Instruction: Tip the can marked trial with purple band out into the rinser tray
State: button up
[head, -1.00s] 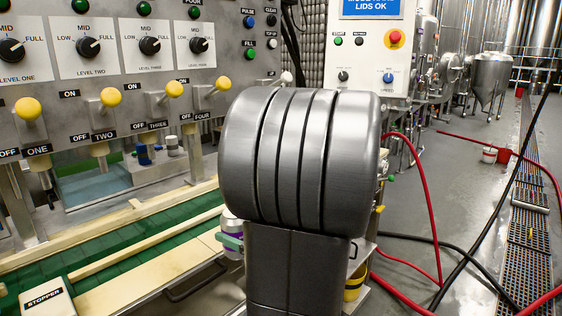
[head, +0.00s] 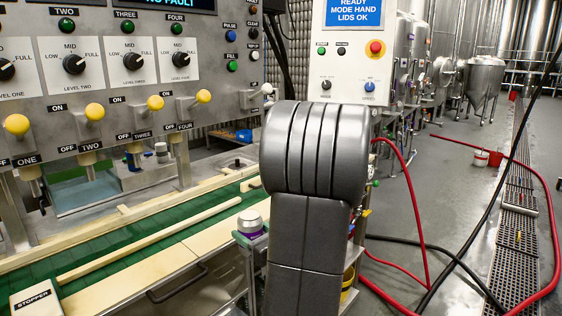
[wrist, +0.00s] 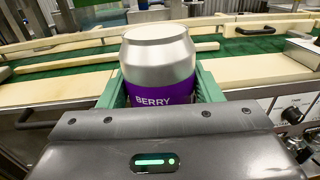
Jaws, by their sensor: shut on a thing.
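A silver can with a purple band (wrist: 160,65) stands upright between the green fingers of my gripper (wrist: 159,84) in the wrist view. The band reads BERRY; the rest of the label is hidden by the gripper body, and I cannot read "trial". My gripper is shut on this can. In the head view the can (head: 251,221) shows just left of my grey arm, near the end of the pale work ledge, with part of a green finger (head: 241,238) beside it. I cannot pick out the rinser tray for certain.
A green conveyor (head: 120,245) with cream rails runs along the left, with a stopper block (head: 36,300) at its near end. A panel of dials and yellow-knobbed levers (head: 155,103) stands behind it. Red hoses (head: 405,185) and black cables cross the floor at right.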

jog(key=w+d+f+m+t+h+p, duration=0.3)
jog(key=w+d+f+m+t+h, duration=0.1)
jog(key=w+d+f+h, duration=0.3)
jog(key=shift+w+d+f+m, duration=0.45)
jog(key=shift+w+f+m, duration=0.3)
jog(key=shift+f, duration=0.65)
